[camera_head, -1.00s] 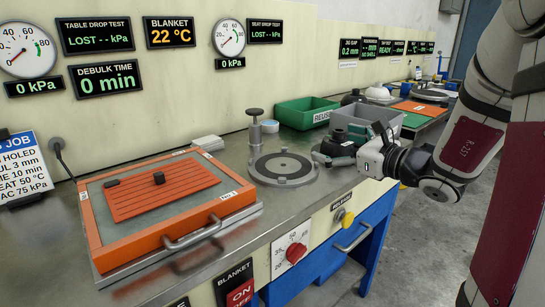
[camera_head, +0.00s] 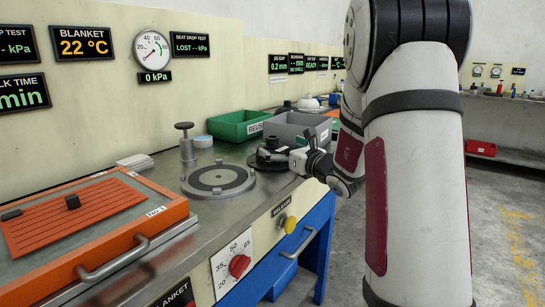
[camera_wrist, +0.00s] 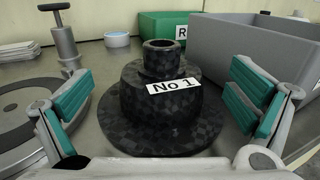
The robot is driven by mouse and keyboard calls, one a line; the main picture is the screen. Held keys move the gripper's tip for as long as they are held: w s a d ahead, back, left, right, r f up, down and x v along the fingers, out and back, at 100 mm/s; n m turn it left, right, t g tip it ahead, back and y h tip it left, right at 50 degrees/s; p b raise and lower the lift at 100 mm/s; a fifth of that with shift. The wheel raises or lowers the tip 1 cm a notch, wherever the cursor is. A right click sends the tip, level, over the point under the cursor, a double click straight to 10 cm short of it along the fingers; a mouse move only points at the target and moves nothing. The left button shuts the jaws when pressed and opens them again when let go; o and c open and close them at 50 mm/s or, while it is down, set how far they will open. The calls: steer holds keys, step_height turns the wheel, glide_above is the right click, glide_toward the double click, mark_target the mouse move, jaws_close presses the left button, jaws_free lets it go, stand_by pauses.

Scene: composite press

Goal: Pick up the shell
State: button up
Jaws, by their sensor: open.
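The shell is a dark, checker-patterned hat-shaped piece labelled "No 1" (camera_wrist: 160,105), with a wide flange and a narrow neck on top. It stands upright on the metal bench. In the head view the shell (camera_head: 271,152) is partly hidden by my gripper (camera_head: 290,160). In the wrist view my gripper (camera_wrist: 160,108) is open, with one green-padded finger on each side of the shell. Gaps show between the pads and the shell, and nothing is held.
A round plate fixture (camera_head: 218,180) with a plunger post (camera_head: 187,150) stands left of the shell. A green REUSE bin (camera_head: 237,127) and a grey bin (camera_head: 290,128) stand behind. An orange-framed tray (camera_head: 95,265) lies at the front left.

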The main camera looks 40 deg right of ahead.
mark_target(276, 147)
steer(key=w, duration=0.2)
steer(key=w+f+b, duration=0.1)
steer(key=shift+w, duration=0.35)
steer(key=shift+w+d, duration=0.1)
steer(key=shift+w, duration=0.5)
steer(key=shift+c, duration=0.6)
steer(key=shift+r, duration=0.1)
steer(key=c, duration=1.3)
